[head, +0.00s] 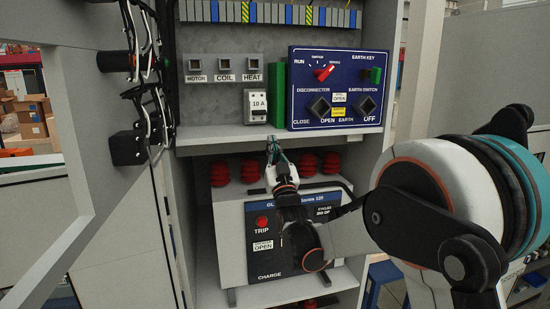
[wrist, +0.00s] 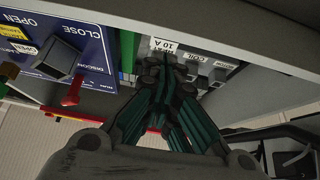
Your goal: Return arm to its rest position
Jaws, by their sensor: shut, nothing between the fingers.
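My gripper (head: 273,152) is in front of the open cabinet, just below the shelf edge under the 10 A breaker (head: 256,106). Its fingers point up and are shut with nothing between them. In the wrist view my gripper (wrist: 165,85) shows dark green fingers brought together, with the breaker (wrist: 165,46) beyond the tips. My arm reaches in from the right, its large white and teal joint filling the right side of the head view. The arm hides part of the breaker unit's front panel (head: 262,245).
The blue control panel (head: 335,90) with a red selector knob (head: 324,73) and green earth key (head: 375,75) is above right of my gripper. Red insulators (head: 309,164) stand behind it. The open cabinet door (head: 80,220) with black cable fittings is at left.

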